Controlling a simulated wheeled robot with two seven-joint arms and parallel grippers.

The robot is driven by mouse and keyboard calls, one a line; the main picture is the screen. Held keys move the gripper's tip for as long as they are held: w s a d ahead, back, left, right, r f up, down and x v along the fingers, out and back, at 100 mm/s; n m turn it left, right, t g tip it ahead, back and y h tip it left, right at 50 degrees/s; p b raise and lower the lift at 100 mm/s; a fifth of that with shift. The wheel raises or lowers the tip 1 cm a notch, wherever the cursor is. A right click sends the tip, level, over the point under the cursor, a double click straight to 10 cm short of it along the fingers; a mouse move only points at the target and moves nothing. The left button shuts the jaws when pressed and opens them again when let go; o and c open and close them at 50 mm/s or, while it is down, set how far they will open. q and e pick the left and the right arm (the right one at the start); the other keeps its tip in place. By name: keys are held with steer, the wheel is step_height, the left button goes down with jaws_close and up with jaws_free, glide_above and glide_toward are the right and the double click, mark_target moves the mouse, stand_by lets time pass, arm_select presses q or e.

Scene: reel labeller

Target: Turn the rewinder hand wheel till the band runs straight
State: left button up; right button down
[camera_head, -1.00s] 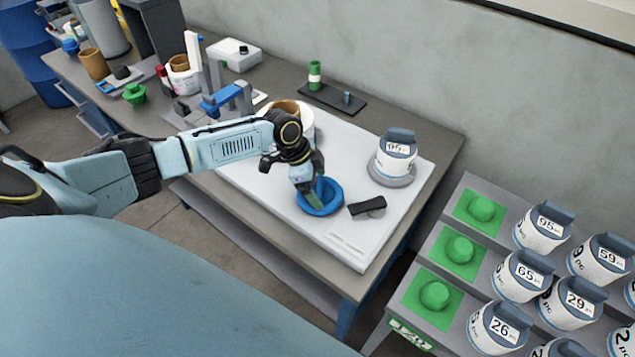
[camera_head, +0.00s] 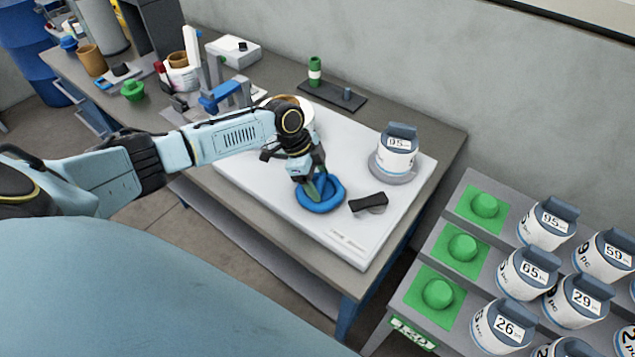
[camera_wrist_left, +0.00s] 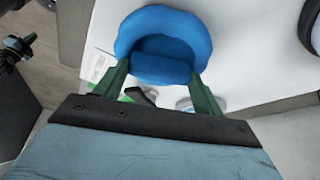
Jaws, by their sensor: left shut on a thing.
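The blue hand wheel (camera_head: 323,205) sits on the front part of the white rewinder plate (camera_head: 350,237). In the left wrist view the wheel (camera_wrist_left: 163,25) fills the top middle, with a blue bar across it. My left gripper (camera_head: 316,190) points down into the wheel, its green fingers shut on the wheel's bar; the fingers stand on either side of the bar in the left wrist view (camera_wrist_left: 160,80). A reel labelled 95 (camera_head: 396,152) stands on a grey disc at the plate's right. Another reel (camera_head: 303,112) is partly hidden behind my left wrist. I cannot make out the band's run.
A black lever (camera_head: 368,203) lies just right of the wheel. A sloped rack (camera_head: 400,318) with green knobs and several labelled reels stands at the right. A blue-and-grey fixture (camera_head: 222,97) and a green pot (camera_head: 133,90) are at the left of the bench.

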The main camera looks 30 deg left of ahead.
arm_select(q)
steer(key=shift+m, duration=0.4)
steer(key=o, duration=1)
steer(key=v, duration=1.3)
steer(key=shift+w+a+r+b, duration=0.15)
steer(key=shift+w+r+b, duration=0.05)
steer(key=shift+b, duration=0.1)
